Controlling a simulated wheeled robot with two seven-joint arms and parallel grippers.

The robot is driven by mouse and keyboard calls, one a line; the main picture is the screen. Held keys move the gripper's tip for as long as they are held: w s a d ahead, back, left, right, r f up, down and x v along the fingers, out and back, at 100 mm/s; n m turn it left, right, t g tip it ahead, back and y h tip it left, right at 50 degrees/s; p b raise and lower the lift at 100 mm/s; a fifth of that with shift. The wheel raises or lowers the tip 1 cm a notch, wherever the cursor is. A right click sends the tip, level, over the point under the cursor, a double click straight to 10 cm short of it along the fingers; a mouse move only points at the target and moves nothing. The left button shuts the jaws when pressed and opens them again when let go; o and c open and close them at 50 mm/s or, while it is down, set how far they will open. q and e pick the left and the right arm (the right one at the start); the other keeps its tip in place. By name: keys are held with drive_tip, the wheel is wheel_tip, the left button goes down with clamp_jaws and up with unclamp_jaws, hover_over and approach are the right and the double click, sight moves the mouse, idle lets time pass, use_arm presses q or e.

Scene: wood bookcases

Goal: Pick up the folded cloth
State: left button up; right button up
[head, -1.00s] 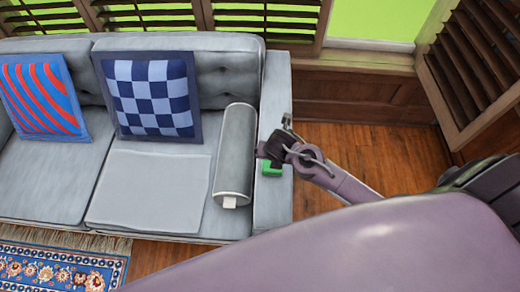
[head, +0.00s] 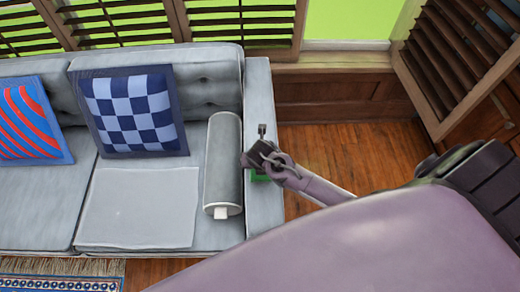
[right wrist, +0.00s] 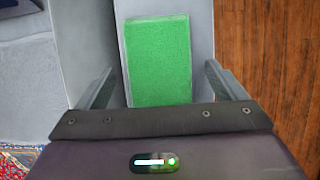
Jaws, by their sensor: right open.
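The folded cloth is a green rectangle on the sofa's right armrest. In the head view only a small part of the green cloth (head: 259,179) shows beneath my right gripper (head: 257,152), which hides the rest. In the right wrist view the cloth (right wrist: 158,60) lies flat between the two fingers of my right gripper (right wrist: 159,72). The fingers are wide apart, one to each side of the cloth, with nothing held. I cannot tell the exact height of the fingers above it. My left gripper is not in view.
The grey sofa's armrest (head: 259,90) carries the cloth. A grey bolster (head: 223,160) lies beside it on the seat, near my gripper. A checkered pillow (head: 133,110) and a striped pillow (head: 28,120) lean farther left. The wood floor (head: 345,150) to the right is clear.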

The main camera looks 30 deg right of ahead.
drive_tip(key=c, duration=1.1)
drive_tip(key=shift+o, duration=0.2)
wheel_tip(320, 180, up, 10)
drive_tip(key=o, duration=0.4)
drive_tip(key=c, duration=0.3)
